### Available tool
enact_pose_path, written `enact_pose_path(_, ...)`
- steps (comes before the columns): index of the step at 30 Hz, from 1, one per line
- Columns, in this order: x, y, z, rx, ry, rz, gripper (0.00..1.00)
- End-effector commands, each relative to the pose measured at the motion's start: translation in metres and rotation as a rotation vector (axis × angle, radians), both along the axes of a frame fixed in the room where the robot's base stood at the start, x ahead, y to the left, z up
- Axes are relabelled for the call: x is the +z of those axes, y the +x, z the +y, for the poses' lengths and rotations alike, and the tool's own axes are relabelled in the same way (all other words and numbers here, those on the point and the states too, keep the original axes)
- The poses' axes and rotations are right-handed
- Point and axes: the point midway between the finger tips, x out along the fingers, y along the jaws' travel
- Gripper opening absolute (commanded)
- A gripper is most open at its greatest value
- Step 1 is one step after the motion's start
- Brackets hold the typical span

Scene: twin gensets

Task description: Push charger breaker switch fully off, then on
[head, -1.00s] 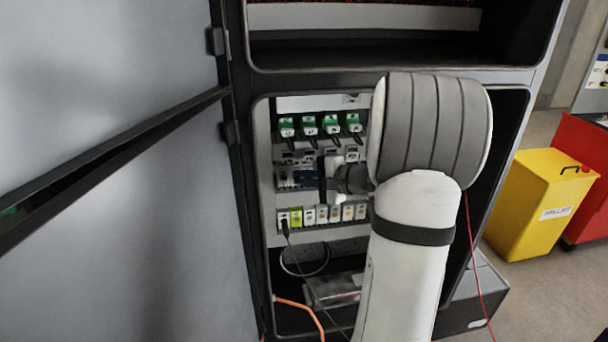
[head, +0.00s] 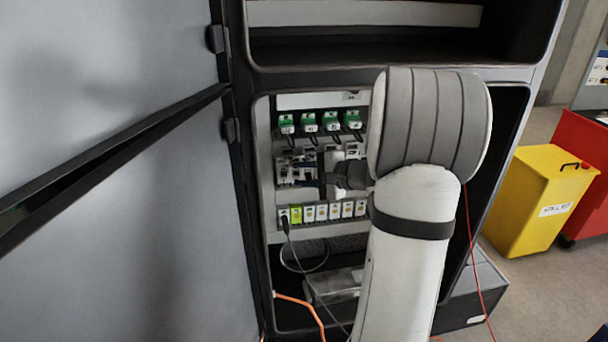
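The open cabinet holds a panel with a middle row of breakers (head: 285,173), white with dark blue parts. I cannot tell which of them is the charger breaker, or how its switch is set. My gripper (head: 324,176) is at the right part of this row, inside the cabinet. A dark upright finger shows against the panel. The rest of the gripper and the right side of the panel are hidden by my arm. Whether the gripper touches a switch cannot be seen.
Green-topped modules (head: 309,122) sit above the breakers, and a row of small white and yellow modules (head: 320,212) below. The open cabinet door (head: 110,180) fills the left. An orange cable (head: 304,304) hangs below. A yellow bin (head: 541,205) stands right.

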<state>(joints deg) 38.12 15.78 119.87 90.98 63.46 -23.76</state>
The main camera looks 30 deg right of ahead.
Motion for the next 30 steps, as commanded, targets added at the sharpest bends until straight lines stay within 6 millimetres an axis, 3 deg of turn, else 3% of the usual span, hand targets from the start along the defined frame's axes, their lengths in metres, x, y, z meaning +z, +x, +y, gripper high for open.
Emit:
enact_pose_path(5,0.003,-0.006,-0.005,-0.002,-0.001,-0.001,0.30)
enact_pose_path(18,0.022,-0.059,-0.037,-0.002,0.000,-0.001,0.30)
enact_pose_path(30,0.024,-0.063,-0.039,0.001,0.000,0.001,0.30)
